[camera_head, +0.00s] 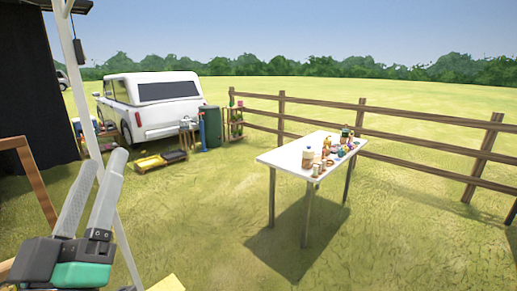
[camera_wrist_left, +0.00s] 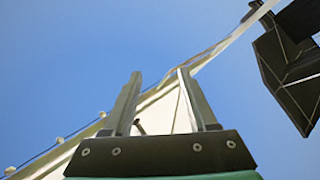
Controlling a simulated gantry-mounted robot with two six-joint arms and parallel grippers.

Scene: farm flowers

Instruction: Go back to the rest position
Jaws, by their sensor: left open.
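My left gripper (camera_head: 97,190) is raised at the lower left of the head view. Its two grey fingers point up and stand apart, with nothing between them. In the left wrist view the left gripper (camera_wrist_left: 155,85) also shows open and empty, pointing up toward the sky and a pale canopy edge. My right gripper is in neither view.
A white pole (camera_head: 80,75) and a brown wooden frame (camera_head: 35,175) stand close to my left gripper. A white table (camera_head: 285,157) with several small items stands on the grass to the right. A fence (camera_head: 420,116) and a white vehicle (camera_head: 160,115) are farther back. Open grass lies between.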

